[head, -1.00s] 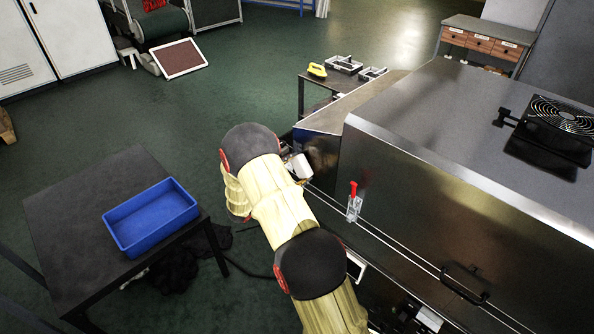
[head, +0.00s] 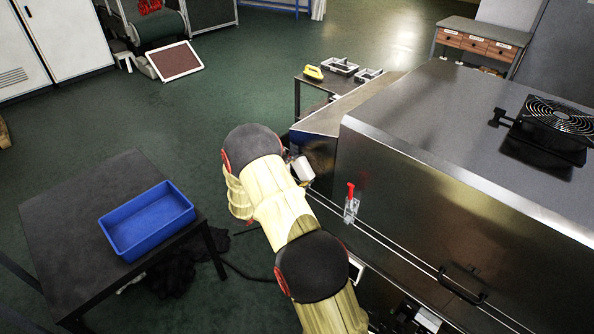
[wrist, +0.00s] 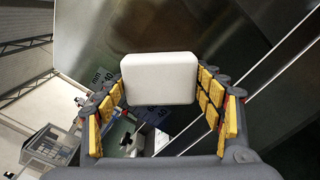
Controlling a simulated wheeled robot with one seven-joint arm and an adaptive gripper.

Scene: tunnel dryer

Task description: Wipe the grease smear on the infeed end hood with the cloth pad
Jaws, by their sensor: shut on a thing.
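The cloth pad (wrist: 160,78) is a white rounded block. My gripper (wrist: 163,92) is shut on it, with yellow-padded fingers on both sides. In the head view the pad (head: 303,168) shows as a small pale block at the end of my arm, close to the infeed end hood (head: 320,125). The hood is bare metal with a sloped top and a dark, brownish lower face. In the wrist view a dark metal surface lies behind the pad. I cannot tell whether the pad touches it. I cannot make out the grease smear clearly; my arm and the pad may hide it.
The long metal dryer body (head: 440,170) fills the right, with a red-handled clamp (head: 351,203), a rail and a black handle (head: 463,285). A blue tray (head: 148,222) sits on a dark table (head: 60,235) at left. A stand behind the hood holds a yellow item (head: 313,73).

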